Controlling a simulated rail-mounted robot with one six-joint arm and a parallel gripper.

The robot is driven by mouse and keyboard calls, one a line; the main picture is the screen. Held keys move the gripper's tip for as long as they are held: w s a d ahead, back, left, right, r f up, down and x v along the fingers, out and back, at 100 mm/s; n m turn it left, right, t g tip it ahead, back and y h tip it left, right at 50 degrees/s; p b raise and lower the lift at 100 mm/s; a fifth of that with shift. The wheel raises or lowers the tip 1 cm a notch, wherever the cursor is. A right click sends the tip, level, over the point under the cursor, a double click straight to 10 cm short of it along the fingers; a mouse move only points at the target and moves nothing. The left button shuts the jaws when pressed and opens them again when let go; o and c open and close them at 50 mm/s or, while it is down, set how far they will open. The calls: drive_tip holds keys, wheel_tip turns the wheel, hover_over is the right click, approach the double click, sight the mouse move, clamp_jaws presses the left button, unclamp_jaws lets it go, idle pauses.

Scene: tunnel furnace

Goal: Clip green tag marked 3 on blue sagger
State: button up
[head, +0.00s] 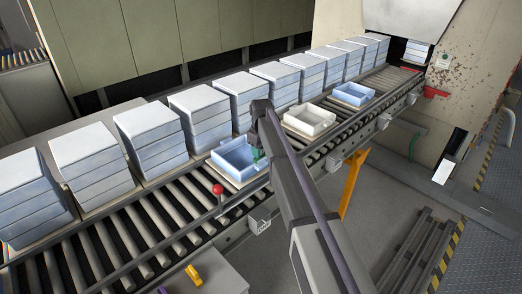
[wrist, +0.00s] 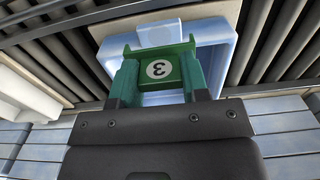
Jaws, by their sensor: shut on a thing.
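The blue sagger (head: 232,157) is an open, empty-looking tray on the roller conveyor. My gripper (head: 259,154) is at its right side. In the wrist view my gripper (wrist: 160,62) has its two green fingers shut on the green tag (wrist: 160,70), whose white disc bears a 3 shown upside down. The blue sagger (wrist: 222,52) lies behind the tag there, with a paler square patch (wrist: 160,33) just beyond the tag. The tag overlaps the sagger's wall in that picture; I cannot tell whether it touches or grips the rim. The head view hardly shows the tag.
A cream sagger (head: 310,121) and another blue sagger (head: 352,94) stand farther along the rollers. Stacked pale blocks (head: 150,137) line the far side. A red-knobbed lever (head: 218,190) stands nearby. A yellow tag (head: 193,275) and a purple piece (head: 162,290) lie on the front bench.

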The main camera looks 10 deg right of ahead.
drive_tip(key=shift+f, duration=0.1)
drive_tip(key=shift+f+b, duration=0.95)
drive_tip(key=shift+b, duration=0.1)
drive_tip(key=shift+f+b, duration=1)
drive_tip(key=o, duration=1)
wheel_tip(320, 180, up, 11)
drive_tip(key=p, duration=1.1)
drive_tip(key=shift+r, duration=0.1)
